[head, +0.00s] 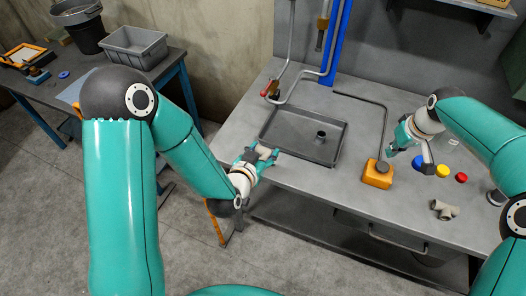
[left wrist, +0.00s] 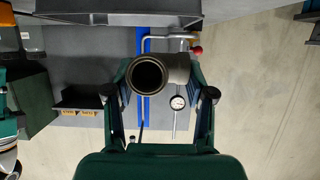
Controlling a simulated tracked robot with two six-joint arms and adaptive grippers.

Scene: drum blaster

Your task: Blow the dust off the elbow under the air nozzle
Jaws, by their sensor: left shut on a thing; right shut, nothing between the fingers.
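My left gripper (head: 268,153) is shut on a grey pipe elbow (head: 261,150), held near the table's left edge, left of the tray. In the left wrist view the elbow (left wrist: 172,70) sits between the fingers, with one round dark opening facing the camera. Dust on it cannot be made out. Thin metal air piping (head: 294,84) with a red-handled valve (head: 270,89) runs by the blue post behind the tray; which end is the nozzle is unclear. My right gripper (head: 392,150) is shut and empty over the table's right part.
A dark tray (head: 272,137) holds a short dark cylinder (head: 320,136). An orange box (head: 377,176), coloured round pieces (head: 442,171) and another pipe fitting (head: 445,209) are on the right. A bent rod (head: 368,99) is behind the box. The front middle of the table is clear.

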